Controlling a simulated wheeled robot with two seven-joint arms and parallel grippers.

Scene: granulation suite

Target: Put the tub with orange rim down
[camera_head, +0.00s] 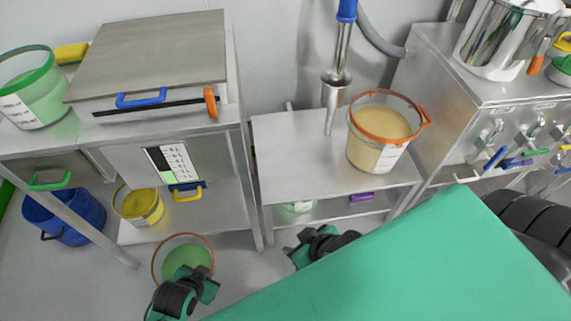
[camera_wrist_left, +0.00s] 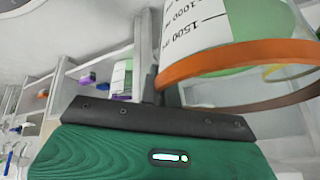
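A clear tub with an orange rim and green contents (camera_head: 184,258) is at my left gripper (camera_head: 195,284), low in front of the shelving in the head view. In the left wrist view the tub (camera_wrist_left: 218,62) fills the upper right, with volume marks on its wall. A dark finger of the left gripper (camera_wrist_left: 155,88) meets the tub's edge, and the gripper appears shut on it. The tub's base is hidden. My right gripper (camera_head: 303,246) is at the front of the middle table, holding nothing visible. Its finger gap is unclear.
Left of that tub the tabletop is bare. A green-rimmed tub (camera_head: 36,92), yellow tub (camera_head: 140,205) and blue bucket (camera_head: 68,216) are at left.

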